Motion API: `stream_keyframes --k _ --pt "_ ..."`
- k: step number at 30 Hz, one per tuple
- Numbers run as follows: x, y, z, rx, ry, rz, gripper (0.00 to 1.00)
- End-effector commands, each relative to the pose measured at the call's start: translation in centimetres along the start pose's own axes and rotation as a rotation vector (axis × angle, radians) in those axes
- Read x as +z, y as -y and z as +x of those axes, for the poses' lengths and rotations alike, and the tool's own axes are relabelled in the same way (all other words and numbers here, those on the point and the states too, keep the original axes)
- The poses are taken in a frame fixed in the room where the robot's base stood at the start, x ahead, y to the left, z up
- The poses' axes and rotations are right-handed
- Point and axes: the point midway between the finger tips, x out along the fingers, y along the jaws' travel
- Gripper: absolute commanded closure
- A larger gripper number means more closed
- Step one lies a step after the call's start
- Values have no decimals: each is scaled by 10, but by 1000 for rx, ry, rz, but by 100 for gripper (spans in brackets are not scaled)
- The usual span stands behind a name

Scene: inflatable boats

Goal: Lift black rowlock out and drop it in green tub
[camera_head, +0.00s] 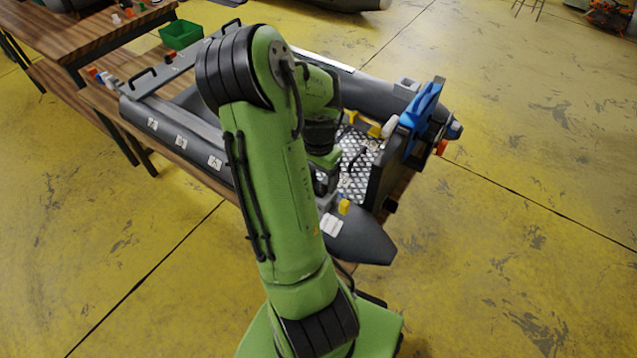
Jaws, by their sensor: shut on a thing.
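My gripper (325,188) is low over the boat's near tube, at the stern end, well away from the tub. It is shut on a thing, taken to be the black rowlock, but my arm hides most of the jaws. I cannot make out the rowlock's outline or whether it is clear of its seat.
A blue clamp-like piece (423,115) stands on the dark transom (387,172). Yellow pieces (374,130) and a patterned floor panel (357,160) lie inside the boat. Small items sit on the workbench (85,38). The yellow floor to the right is clear.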

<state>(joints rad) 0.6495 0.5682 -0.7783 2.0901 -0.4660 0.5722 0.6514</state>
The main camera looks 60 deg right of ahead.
Motion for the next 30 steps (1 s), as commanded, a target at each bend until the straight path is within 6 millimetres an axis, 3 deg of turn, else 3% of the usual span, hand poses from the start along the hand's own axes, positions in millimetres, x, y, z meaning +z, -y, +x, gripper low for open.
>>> stream_keyframes --k 7,15,18,30 --pt "-1 1 -12 -3 -3 0 58" --pt "0 1 -79 -5 -3 -1 58" --pt "0 0 -95 -2 -2 0 58" --pt "0 0 -126 0 0 0 58"
